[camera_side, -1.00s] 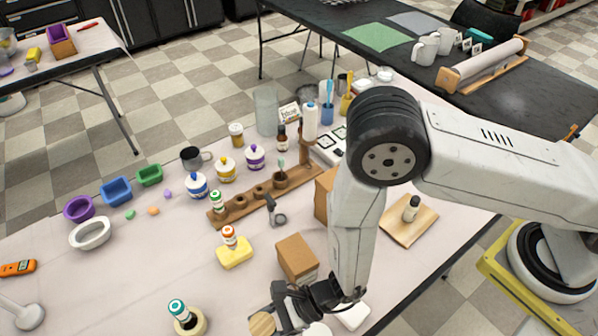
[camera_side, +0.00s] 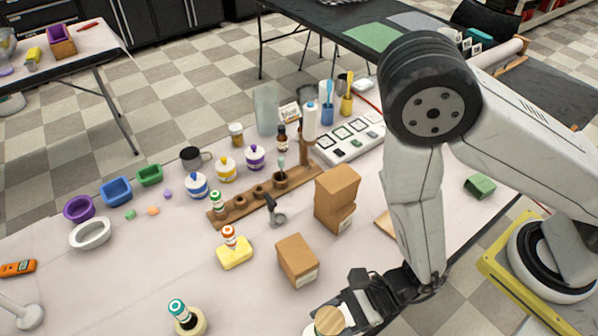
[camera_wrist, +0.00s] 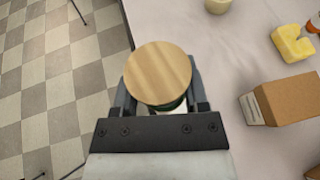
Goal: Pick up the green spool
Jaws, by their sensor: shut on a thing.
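My gripper (camera_wrist: 160,100) is shut on a spool with a round, pale wooden end (camera_wrist: 158,73). A little dark green shows below that end in the wrist view, so it appears to be the green spool. The wooden end faces the wrist camera and hides most of the spool's body and the fingertips. In the side view the spool's wooden end (camera_side: 329,320) is at the bottom edge, in front of my gripper (camera_side: 345,312). I cannot tell how high above the table it is.
A cardboard box (camera_side: 297,260) stands left of my gripper, with a taller brown box (camera_side: 336,198) behind it. A teal-capped bottle (camera_side: 179,312) stands in a round holder farther left. A green block (camera_side: 480,186) lies at the right. A wooden rack (camera_side: 240,207) is farther back.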

